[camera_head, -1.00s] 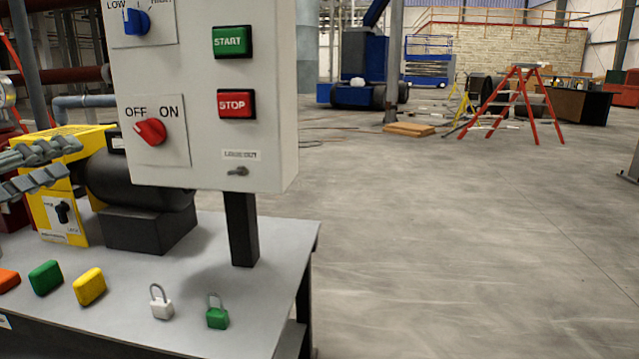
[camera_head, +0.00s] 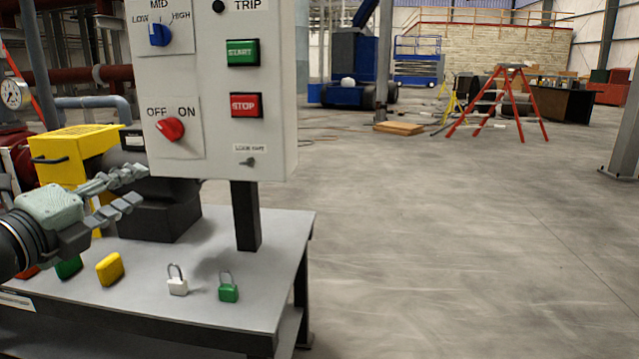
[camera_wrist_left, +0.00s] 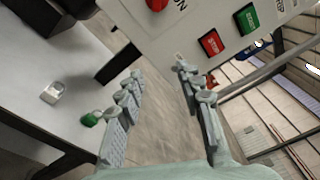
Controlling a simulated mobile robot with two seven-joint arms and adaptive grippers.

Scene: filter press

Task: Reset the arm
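My left gripper (camera_head: 138,187) reaches in from the left in the head view, with its two grey ribbed fingers apart. It is open and empty, above the grey table (camera_head: 215,303) and by the lower left corner of the control panel (camera_head: 217,130). In the left wrist view the open fingers (camera_wrist_left: 158,72) have only floor and background between them, and the panel (camera_wrist_left: 215,25) shows beyond their tips. Whether a finger touches the panel, I cannot tell. My right gripper is in neither view.
On the table stand a white padlock (camera_head: 177,287), a green padlock (camera_head: 228,293) and a yellow block (camera_head: 109,269). A black motor (camera_head: 170,212) and a yellow box (camera_head: 72,150) are behind my left gripper. The floor (camera_head: 450,250) right of the table is clear.

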